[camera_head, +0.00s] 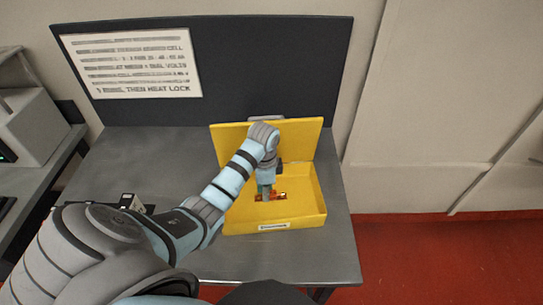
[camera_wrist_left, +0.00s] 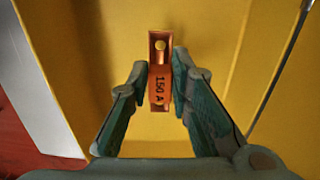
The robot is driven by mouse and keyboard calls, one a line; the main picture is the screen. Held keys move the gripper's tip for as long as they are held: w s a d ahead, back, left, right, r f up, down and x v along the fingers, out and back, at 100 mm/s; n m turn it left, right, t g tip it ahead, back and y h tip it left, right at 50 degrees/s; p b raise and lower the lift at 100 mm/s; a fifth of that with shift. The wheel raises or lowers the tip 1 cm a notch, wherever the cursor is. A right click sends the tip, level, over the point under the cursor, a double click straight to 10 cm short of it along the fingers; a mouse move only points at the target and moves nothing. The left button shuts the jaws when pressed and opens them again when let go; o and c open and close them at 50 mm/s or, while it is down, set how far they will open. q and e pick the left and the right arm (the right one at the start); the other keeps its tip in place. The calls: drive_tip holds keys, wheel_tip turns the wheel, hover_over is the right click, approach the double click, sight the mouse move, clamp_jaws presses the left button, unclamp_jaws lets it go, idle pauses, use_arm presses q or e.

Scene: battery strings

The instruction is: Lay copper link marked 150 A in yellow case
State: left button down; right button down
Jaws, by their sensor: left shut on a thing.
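The copper link marked 150 A (camera_wrist_left: 159,85) is between the fingertips of my left gripper (camera_wrist_left: 161,85) in the left wrist view. The link is orange-brown with a round hole at its far end. In the head view the left gripper (camera_head: 266,190) points down inside the open yellow case (camera_head: 300,213), with the link (camera_head: 279,196) low over the case floor. I cannot tell whether the link touches the floor. The yellow floor also fills most of the left wrist view (camera_wrist_left: 215,30). My right gripper is not in view.
The case stands on a grey metal table (camera_head: 140,160), its lid raised at the back. A dark panel with a white text sign (camera_head: 135,62) stands behind. A small dark and white object (camera_head: 130,201) lies left of the arm. A grey machine (camera_head: 28,125) stands far left.

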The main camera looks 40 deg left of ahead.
use_arm(q)
drive_tip(key=shift+w+f, duration=0.1)
drive_tip(key=shift+f, duration=1.05)
drive_tip(key=c, duration=1.4)
unclamp_jaws()
drive_tip(key=shift+f, duration=0.1)
drive_tip(key=shift+c, duration=0.2)
wheel_tip(320, 180, up, 8)
drive_tip(key=shift+d+f, duration=0.1)
